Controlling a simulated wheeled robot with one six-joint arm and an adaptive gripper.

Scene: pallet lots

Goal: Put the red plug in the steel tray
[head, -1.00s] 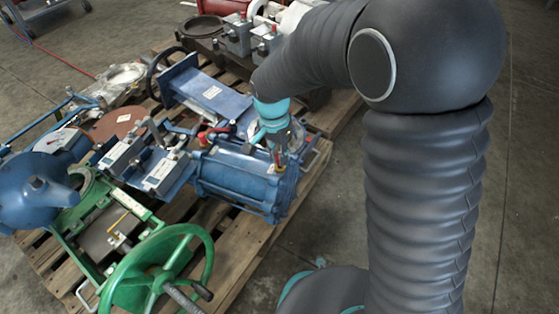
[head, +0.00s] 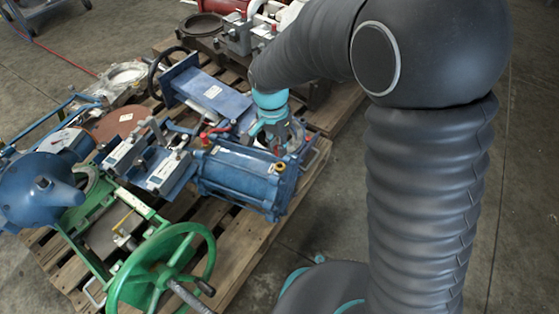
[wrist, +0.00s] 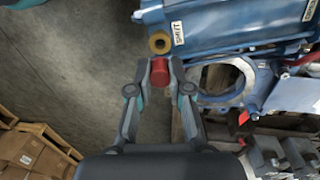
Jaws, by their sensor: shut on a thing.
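My gripper (wrist: 160,78) is shut on the red plug (wrist: 160,70) in the wrist view, with one finger on each side of it. In the head view my gripper (head: 289,143) is beside the right end of the blue cylinder (head: 240,180), and the plug there is too hidden to tell. A yellow ring (wrist: 159,42) on the blue body shows just beyond the plug in the wrist view. I cannot make out a steel tray in either current view.
Blue, grey and green valve parts crowd the wooden pallet (head: 245,247). A green handwheel (head: 166,266) stands at its front. A blue ring flange (wrist: 229,80) lies right of my gripper. Cardboard boxes (wrist: 30,150) show at lower left. Concrete floor is clear at right.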

